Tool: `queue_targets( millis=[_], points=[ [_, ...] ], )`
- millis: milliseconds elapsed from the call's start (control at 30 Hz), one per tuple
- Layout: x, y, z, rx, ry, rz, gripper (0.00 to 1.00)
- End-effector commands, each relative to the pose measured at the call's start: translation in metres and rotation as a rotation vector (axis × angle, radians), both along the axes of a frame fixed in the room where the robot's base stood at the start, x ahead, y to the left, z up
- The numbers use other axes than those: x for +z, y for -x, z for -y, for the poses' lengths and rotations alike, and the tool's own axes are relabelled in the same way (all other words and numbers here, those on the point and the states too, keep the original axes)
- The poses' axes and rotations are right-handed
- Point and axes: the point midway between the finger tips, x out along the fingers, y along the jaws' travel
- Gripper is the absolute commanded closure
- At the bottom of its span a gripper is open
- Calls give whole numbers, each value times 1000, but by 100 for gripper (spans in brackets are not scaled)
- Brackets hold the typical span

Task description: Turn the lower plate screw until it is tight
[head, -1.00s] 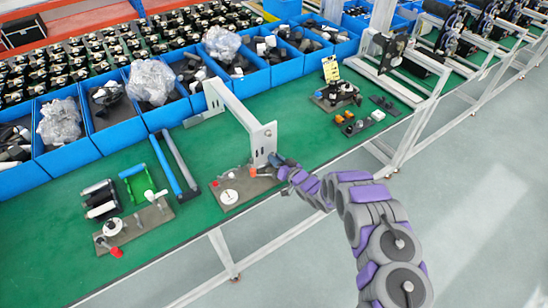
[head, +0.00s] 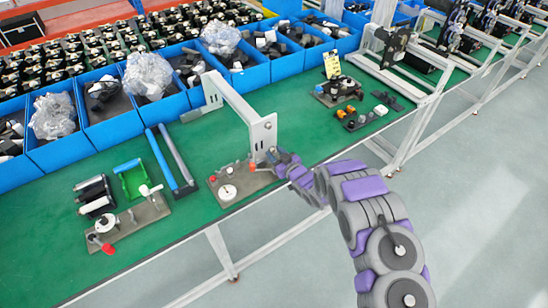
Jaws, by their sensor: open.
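A grey upright plate (head: 262,136) on a bracket stands at the near edge of the green table. The lower plate screw is too small or hidden to make out. My gripper (head: 272,158) is at the lower right part of the plate, at the end of my purple and grey arm. Its fingers are small here, and I cannot tell whether they touch the plate.
A brown board (head: 240,186) with a white disc (head: 228,192) and red and orange knobs lies under the plate. Another board (head: 130,222) is to the left, beside blue bars (head: 172,160). Blue bins (head: 107,125) line the back.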

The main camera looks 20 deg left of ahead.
Motion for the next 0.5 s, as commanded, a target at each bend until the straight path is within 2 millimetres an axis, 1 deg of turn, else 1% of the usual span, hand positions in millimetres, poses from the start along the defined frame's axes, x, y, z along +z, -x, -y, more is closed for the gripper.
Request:
queue_targets(
  millis=[33,300,500],
  points=[
    [-4,0,0,1,21,27,60],
    [-3,0,-1,1,126,175,60],
    [-2,1,0,2,177,240,60]
  ],
)
